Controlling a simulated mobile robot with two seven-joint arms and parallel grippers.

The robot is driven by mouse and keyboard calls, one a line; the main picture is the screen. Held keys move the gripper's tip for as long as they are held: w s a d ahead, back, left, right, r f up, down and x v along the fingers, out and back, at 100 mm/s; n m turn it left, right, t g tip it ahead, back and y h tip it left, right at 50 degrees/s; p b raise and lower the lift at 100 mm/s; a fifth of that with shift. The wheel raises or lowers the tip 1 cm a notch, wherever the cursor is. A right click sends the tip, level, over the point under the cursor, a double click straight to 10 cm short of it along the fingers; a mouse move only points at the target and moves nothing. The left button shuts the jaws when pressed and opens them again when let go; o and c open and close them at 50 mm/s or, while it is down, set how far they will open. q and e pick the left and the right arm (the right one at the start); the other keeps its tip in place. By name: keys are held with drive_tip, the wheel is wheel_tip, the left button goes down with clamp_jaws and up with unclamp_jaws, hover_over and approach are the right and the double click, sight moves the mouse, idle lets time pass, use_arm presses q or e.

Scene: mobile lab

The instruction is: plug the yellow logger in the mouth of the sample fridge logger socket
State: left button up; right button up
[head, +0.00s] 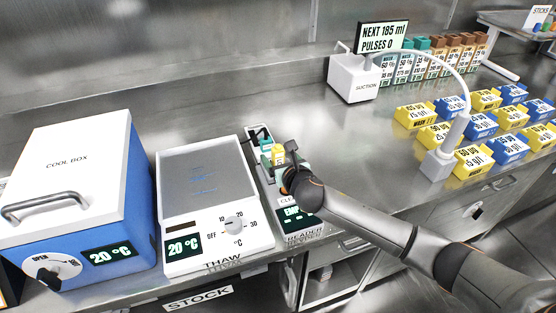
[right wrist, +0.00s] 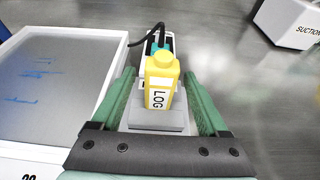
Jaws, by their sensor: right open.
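The yellow logger (head: 278,155), marked LOG, stands upright on a narrow device labelled READER, right of the thaw plate. It also shows in the right wrist view (right wrist: 160,88), above a grey block (right wrist: 158,120). My right gripper (right wrist: 160,78) is open, with one green finger on each side of the logger and visible gaps between. In the head view the gripper (head: 287,168) partly covers the reader. I cannot pick out the sample fridge logger socket in these views. My left gripper is not in view.
A teal plug (right wrist: 158,49) with a black cable sits behind the logger. The thaw plate (head: 203,185) and the blue-and-white cool box (head: 75,175) stand to the left. The suction unit (head: 355,80) and several yellow and blue boxes stand right, with bare bench between.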

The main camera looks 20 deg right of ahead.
drive_tip(key=shift+w, duration=0.15)
clamp_jaws()
idle(0.6)
